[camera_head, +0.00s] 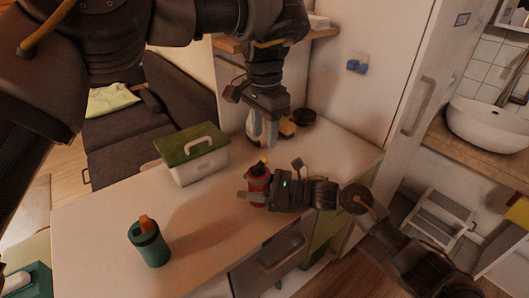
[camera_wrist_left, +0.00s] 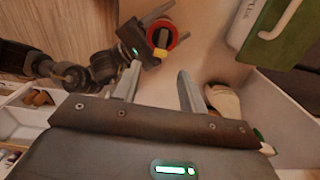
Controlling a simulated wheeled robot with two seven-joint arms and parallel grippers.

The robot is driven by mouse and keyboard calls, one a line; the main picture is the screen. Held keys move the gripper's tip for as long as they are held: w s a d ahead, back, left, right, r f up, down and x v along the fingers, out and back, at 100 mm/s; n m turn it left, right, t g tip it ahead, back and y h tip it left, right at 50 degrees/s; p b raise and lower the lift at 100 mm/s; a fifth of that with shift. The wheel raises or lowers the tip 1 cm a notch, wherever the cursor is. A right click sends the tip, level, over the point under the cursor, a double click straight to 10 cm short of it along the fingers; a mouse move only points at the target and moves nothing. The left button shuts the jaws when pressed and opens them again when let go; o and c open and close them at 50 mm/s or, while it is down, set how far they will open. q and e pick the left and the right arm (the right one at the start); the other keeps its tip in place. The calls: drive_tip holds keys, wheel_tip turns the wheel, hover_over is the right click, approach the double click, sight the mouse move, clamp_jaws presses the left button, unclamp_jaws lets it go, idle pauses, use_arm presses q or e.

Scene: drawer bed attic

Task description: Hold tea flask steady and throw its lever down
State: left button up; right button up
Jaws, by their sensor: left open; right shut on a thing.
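The tea flask, red with a black top (camera_head: 259,183), stands on the white counter. My right gripper (camera_head: 257,196) is shut around its body from the right. Its yellow lever (camera_head: 266,161) sticks up at the top; the exact angle is hard to tell. The flask (camera_wrist_left: 177,40) and lever (camera_wrist_left: 162,38) also show from above in the left wrist view, beside my right gripper (camera_wrist_left: 133,58). My left gripper (camera_head: 263,142) points down, open and empty, behind and above the flask. Its two fingers (camera_wrist_left: 156,82) are apart in the left wrist view, with the flask beyond them.
A white box with a green lid (camera_head: 199,164) stands left of the flask. A dark round item (camera_head: 303,117) lies behind. The counter (camera_head: 100,215) is clear at the left.

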sight(260, 165)
use_arm(q)
wheel_tip(260, 165, down, 7)
drive_tip(key=shift+r, duration=0.2)
drive_tip(key=c, duration=0.9)
drive_tip(key=shift+w, duration=0.1)
clamp_jaws()
